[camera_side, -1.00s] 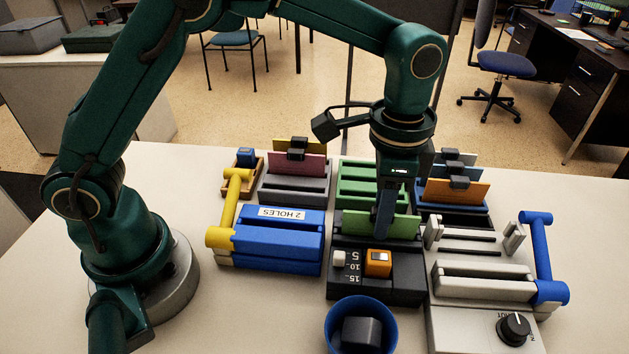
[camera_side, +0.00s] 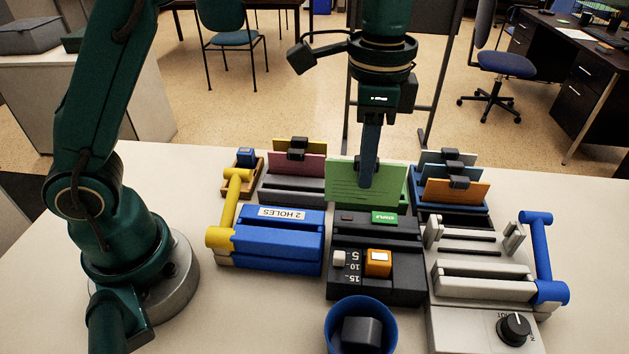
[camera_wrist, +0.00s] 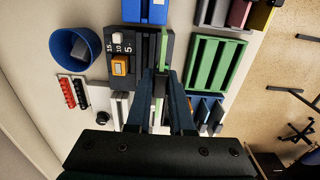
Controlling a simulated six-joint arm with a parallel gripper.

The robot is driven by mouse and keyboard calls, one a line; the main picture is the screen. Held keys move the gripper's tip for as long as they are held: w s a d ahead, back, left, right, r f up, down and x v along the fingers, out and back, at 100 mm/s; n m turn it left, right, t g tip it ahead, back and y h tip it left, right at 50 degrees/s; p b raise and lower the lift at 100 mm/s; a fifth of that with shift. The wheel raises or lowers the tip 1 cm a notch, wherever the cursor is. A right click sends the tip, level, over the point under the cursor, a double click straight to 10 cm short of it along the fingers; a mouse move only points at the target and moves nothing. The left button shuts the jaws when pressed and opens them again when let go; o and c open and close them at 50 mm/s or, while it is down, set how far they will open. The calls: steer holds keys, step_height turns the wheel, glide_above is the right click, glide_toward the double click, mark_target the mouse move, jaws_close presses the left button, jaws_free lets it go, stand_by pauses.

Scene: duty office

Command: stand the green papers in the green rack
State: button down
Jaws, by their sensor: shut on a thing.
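My gripper (camera_side: 367,184) is shut on the green papers (camera_side: 343,188) at their upper middle. The papers hang upright, facing the side camera, above the back of the dark machine with the 5-10-15 scale (camera_side: 375,265). In the wrist view the papers (camera_wrist: 163,62) show almost edge-on as a thin green strip between my fingers. The green rack (camera_wrist: 214,65) lies just beyond them, to the right in the wrist view, with long slots that look empty. In the side view the papers cover most of the rack.
A grey rack (camera_side: 292,188) with pink and yellow papers stands left of the papers; a blue rack (camera_side: 425,205) with clipped papers stands right. A blue punch (camera_side: 277,245), a white machine (camera_side: 482,280) and a blue cup (camera_side: 336,340) stand nearer the side camera.

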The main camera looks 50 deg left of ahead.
steer(key=a+r, duration=0.4)
steer(key=a, duration=0.3)
steer(key=w+d+f, duration=0.2)
steer(key=w+f, duration=0.1)
steer(key=w, duration=0.4)
steer(key=shift+w+d+f, duration=0.3)
steer(key=shift+d, duration=0.1)
steer(key=shift+f, duration=0.25)
steer(key=shift+f, duration=4.15)
